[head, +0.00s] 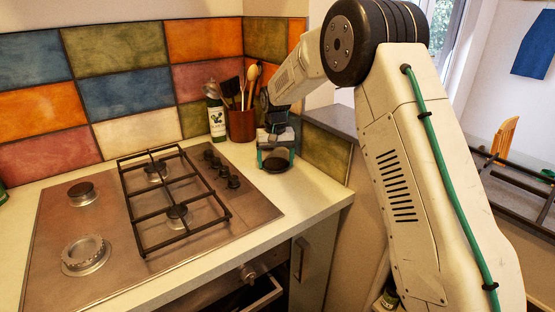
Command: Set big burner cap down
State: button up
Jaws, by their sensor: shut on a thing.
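The big burner cap (276,167), a dark round disc, is between the fingertips of my gripper (276,160), which is shut on it. The gripper points down over the right end of the pale counter, in front of the utensil pot. I cannot tell whether the cap touches the counter. The big burner (86,255) at the front left of the steel hob (125,272) shows an open ring without a cap.
A black pan grate (142,218) covers the hob's middle, and a small capped burner (82,193) is at back left. Several knobs (232,182) line the hob's right side. A brown utensil pot (241,125) and a bottle (216,118) stand by the tiled wall.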

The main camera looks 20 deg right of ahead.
jog(key=shift+f, duration=0.15)
jog(key=o, duration=0.9)
jog(key=shift+o, duration=0.2)
